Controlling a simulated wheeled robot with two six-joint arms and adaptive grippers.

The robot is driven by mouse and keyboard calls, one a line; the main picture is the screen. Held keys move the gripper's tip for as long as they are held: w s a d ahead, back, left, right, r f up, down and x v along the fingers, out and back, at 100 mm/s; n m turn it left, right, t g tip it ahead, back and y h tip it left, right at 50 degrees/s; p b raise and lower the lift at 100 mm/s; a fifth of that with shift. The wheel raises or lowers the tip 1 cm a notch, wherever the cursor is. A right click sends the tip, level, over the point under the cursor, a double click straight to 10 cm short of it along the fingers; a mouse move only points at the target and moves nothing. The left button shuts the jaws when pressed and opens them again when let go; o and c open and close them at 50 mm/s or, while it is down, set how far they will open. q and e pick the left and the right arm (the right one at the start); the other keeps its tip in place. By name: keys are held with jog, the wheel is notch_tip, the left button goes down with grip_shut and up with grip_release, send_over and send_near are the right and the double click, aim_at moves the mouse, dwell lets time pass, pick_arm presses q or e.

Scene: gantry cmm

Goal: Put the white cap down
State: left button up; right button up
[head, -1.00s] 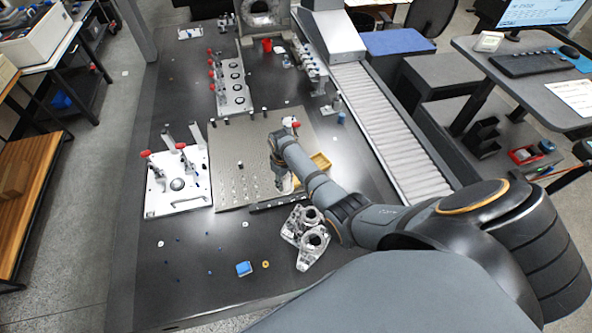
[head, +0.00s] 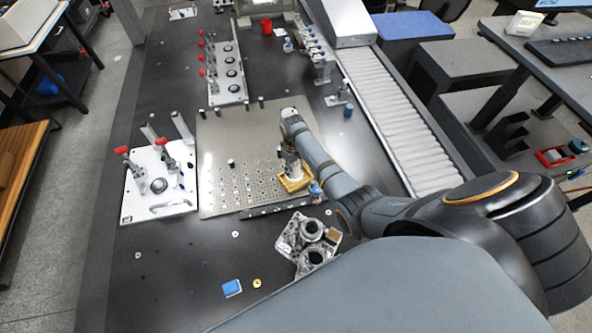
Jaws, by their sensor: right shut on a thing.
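My right gripper (head: 292,174) points down over the yellow tray (head: 299,184), near the right front of the perforated grey plate (head: 215,135). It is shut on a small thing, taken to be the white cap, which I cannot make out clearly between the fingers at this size. I cannot tell whether the cap touches the tray. My right arm comes in from the right and hides part of the plate's right side. My left gripper is not in view.
A grey metal casting (head: 308,235) lies in front of the plate, with a blue block (head: 232,288) nearer. A white fixture board (head: 160,185) with red-handled clamps stands left. A roller conveyor (head: 385,120) runs along the right. The dark table's front left is mostly clear.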

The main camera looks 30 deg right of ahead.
aim_at(295, 172)
jog(key=f+b, duration=0.3)
jog(key=shift+w+d+f, duration=0.1)
jog(key=shift+d+f, duration=0.15)
jog(key=shift+f, duration=0.05)
jog(key=shift+w+d+f, duration=0.1)
jog(key=shift+f, duration=0.25)
jog(key=shift+r, duration=0.25)
jog(key=shift+c, duration=0.4)
jog(key=shift+f, duration=0.1)
jog(key=o, duration=1)
jog(key=shift+f, duration=0.1)
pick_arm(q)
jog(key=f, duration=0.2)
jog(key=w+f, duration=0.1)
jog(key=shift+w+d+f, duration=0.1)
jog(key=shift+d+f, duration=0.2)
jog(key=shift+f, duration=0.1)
